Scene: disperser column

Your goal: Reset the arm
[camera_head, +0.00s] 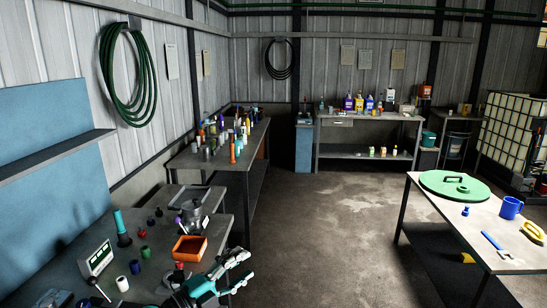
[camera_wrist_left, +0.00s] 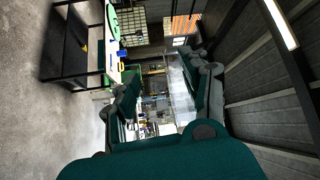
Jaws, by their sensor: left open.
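My left gripper (camera_head: 245,267), teal with light grey fingers, is open at the front right corner of the near left workbench (camera_head: 211,238). It is just right of an orange square tray (camera_head: 190,248). Nothing shows between its fingers. In the left wrist view the two fingers (camera_wrist_left: 160,75) are spread apart, with the room visible between them. My right gripper is in neither view.
The near bench holds a scale display (camera_head: 97,260), a dark grey device (camera_head: 193,219) and several small containers. A table at right carries a green lid (camera_head: 454,186), a blue mug (camera_head: 511,207) and tools. Open concrete floor (camera_head: 325,235) lies between.

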